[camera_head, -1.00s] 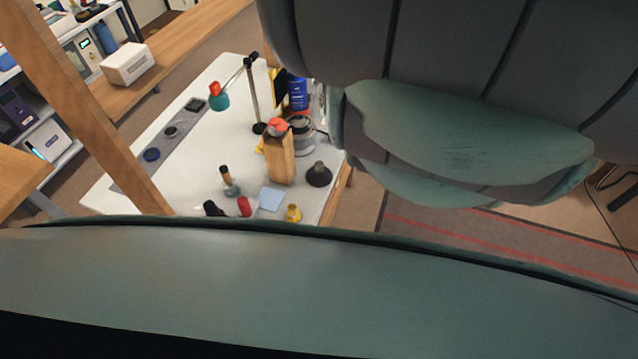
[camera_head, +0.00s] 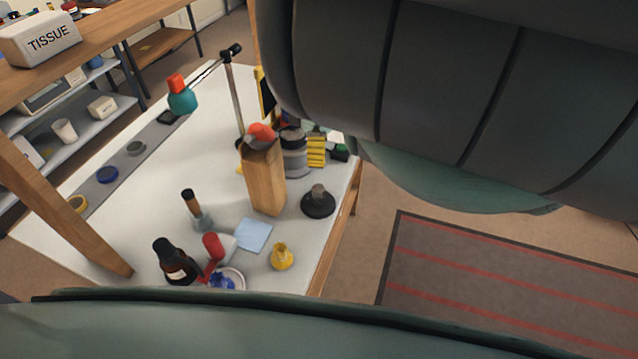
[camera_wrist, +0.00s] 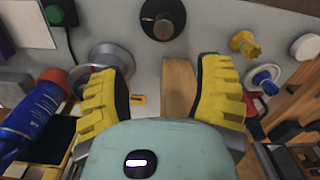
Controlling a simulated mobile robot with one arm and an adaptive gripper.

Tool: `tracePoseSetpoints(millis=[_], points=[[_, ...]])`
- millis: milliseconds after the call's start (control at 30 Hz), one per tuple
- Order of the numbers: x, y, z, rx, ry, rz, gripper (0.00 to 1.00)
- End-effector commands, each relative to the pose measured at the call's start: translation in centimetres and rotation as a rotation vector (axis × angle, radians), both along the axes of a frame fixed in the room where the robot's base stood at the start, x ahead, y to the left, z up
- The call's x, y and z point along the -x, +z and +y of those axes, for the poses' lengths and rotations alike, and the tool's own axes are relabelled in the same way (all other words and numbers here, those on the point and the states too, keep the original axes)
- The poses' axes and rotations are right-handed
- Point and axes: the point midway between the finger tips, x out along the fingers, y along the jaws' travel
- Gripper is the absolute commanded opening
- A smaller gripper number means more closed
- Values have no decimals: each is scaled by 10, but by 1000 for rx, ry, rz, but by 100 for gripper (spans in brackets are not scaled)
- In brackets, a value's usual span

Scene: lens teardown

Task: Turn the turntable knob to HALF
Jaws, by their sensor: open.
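No knob marked HALF can be read in either view. A grey round device with a dark top (camera_head: 293,145) stands behind the wooden block in the head view; I cannot tell whether it is the turntable.
A tall wooden block (camera_head: 264,182) stands on the white table (camera_head: 150,215); wood shows between my fingers (camera_wrist: 178,88). A blue can (camera_wrist: 35,118) is at left in the wrist view.

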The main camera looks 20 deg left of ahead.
Motion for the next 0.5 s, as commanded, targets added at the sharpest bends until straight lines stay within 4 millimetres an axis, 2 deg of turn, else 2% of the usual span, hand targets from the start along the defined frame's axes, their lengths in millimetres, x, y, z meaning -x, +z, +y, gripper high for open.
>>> tracePoseSetpoints(millis=[167,500], points=[[2,-14,-1,4,1,6,66],[3,-69,1,0,2,8,66]])
